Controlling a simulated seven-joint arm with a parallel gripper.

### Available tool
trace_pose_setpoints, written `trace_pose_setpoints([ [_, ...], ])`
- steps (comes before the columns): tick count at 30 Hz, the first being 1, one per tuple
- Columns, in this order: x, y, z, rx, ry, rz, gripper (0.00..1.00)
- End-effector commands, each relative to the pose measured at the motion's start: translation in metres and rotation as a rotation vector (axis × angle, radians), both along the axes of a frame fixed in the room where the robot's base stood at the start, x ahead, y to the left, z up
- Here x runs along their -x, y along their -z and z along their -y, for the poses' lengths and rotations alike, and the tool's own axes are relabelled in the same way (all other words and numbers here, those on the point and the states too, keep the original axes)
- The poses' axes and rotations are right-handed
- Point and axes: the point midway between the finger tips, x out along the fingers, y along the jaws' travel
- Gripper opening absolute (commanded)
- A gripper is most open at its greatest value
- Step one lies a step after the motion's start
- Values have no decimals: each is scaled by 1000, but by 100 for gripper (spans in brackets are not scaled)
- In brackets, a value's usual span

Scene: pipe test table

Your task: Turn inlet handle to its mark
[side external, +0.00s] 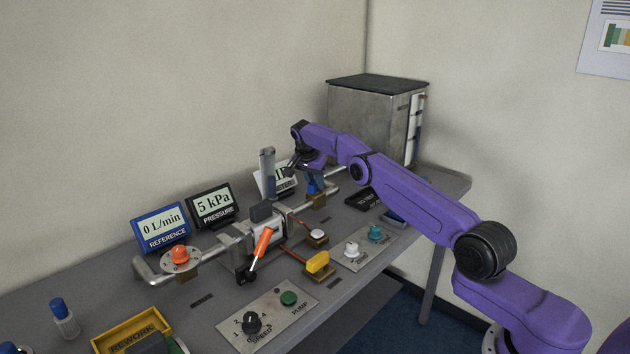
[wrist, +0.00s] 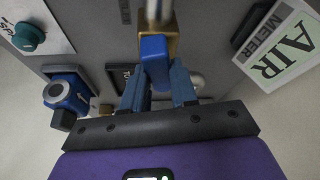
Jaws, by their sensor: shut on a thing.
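A blue handle (side external: 313,184) sits on the pipe fitting toward the far end of the bench; I take it for the inlet handle. In the wrist view the blue handle (wrist: 153,52) lies between my two blue-grey fingers, on a brass-coloured valve body (wrist: 172,40). My gripper (wrist: 159,84) is shut on this handle. In the side view my gripper (side external: 310,175) reaches down to it from above, and its fingers partly hide it. The handle's mark cannot be made out in either view.
An orange lever (side external: 262,245), a yellow handle (side external: 317,262) and an orange knob (side external: 180,254) stand along the pipework. A grey upright tube (side external: 268,173) is close left of my gripper. The AIR METER sign (wrist: 285,48) is nearby. A large metal box (side external: 370,120) stands behind.

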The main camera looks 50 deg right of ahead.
Motion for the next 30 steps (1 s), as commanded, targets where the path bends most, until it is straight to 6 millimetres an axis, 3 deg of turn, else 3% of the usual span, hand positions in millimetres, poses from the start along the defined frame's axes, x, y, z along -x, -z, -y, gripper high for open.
trace_pose_setpoints([
  [12,2,7,-2,-8,2,-15,0],
  [13,2,7,-2,-8,2,-15,37],
  [15,2,6,-1,-7,2,-14,53],
  [25,1,1,-1,-3,1,-6,53],
  [30,2,-14,-7,-2,0,-4,53],
])
